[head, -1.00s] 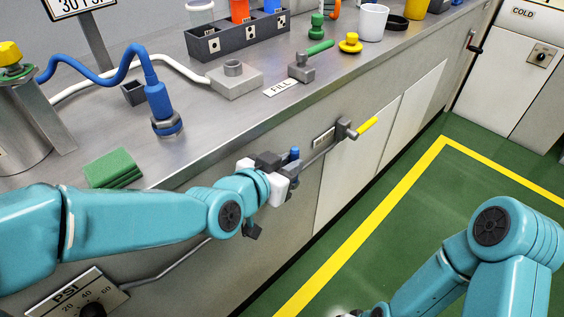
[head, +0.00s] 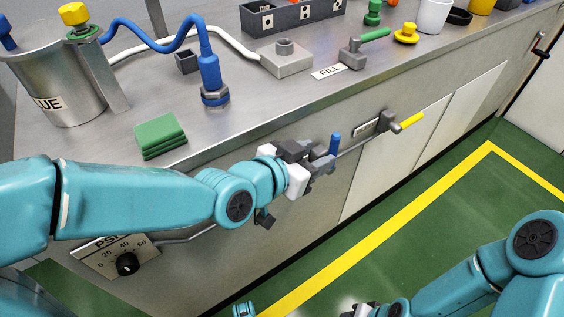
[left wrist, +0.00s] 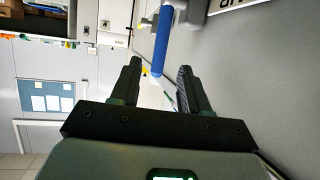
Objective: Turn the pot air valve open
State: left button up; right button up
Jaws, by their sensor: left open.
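The valve with the blue handle (head: 334,144) is on the grey front of the bench. The handle points up in the head view, and the left gripper hides part of the valve. My left gripper (head: 317,158) is open at this valve. In the left wrist view, the blue handle (left wrist: 162,45) hangs from a grey valve body (left wrist: 188,12), with its end between the open fingertips (left wrist: 160,68). I cannot tell whether a finger touches it. A label at the upper right there is cut off. My right gripper (head: 358,310) shows only partly at the bottom edge of the head view.
A yellow-handled valve (head: 408,122) is to the right on the same front, with a thin pipe leading to it. A PSI dial (head: 127,264) is lower left. The glue pot (head: 68,92) and green pads (head: 160,136) are on the bench. The green floor is open.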

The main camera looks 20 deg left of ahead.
pick_arm(q)
jog(key=v, duration=1.1)
jog(key=shift+s+b, duration=0.25)
jog(key=shift+b, duration=0.1)
jog(key=shift+s+a, duration=0.1)
